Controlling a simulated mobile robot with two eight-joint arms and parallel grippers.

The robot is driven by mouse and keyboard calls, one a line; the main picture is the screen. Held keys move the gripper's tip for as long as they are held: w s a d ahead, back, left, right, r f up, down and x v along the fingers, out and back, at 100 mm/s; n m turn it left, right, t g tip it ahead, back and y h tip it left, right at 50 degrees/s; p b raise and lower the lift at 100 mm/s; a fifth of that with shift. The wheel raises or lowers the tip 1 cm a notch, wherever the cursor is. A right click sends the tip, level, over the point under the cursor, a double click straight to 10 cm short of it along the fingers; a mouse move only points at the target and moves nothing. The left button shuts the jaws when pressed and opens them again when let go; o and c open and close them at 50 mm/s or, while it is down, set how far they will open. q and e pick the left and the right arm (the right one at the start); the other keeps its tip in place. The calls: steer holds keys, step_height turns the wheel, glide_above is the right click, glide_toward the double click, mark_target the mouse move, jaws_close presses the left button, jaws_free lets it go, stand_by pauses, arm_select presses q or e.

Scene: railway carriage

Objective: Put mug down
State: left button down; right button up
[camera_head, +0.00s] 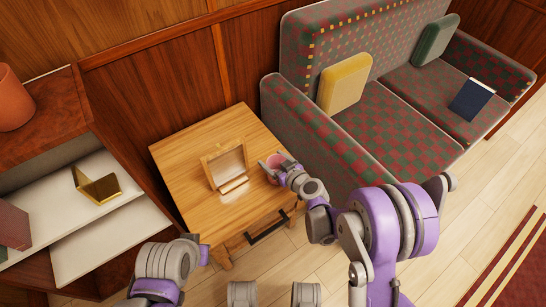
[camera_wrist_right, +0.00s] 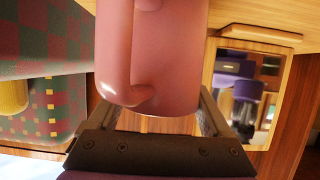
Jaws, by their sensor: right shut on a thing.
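A pink mug (camera_head: 274,164) is at the right side of the small wooden table (camera_head: 185,150), beside the sofa arm. In the right wrist view the mug (camera_wrist_right: 170,60) fills the top middle, with its handle toward the left. My right gripper (camera_head: 284,172) is shut on the mug; its dark fingers (camera_wrist_right: 160,115) stand on either side of it. My gripper partly covers the mug in the head view. I cannot tell whether the mug's base touches the tabletop. My left arm shows at the bottom left, but its gripper is not visible.
A wood-framed mirror (camera_head: 228,163) stands on the table just left of the mug. The tabletop's front left and back are bare. A checked sofa (camera_head: 400,120) stands close on the right. An open cabinet (camera_head: 60,180) at the left holds a gold object (camera_head: 97,186).

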steer(key=shift+f, duration=0.3)
stand_by(0.5)
steer(key=o, duration=1.5)
steer(key=shift+s, duration=0.1)
steer(key=p+v, duration=0.1)
steer(key=v, duration=0.9)
steer(key=shift+s+d+r, duration=0.2)
steer(key=shift+d, duration=0.05)
jaws_close()
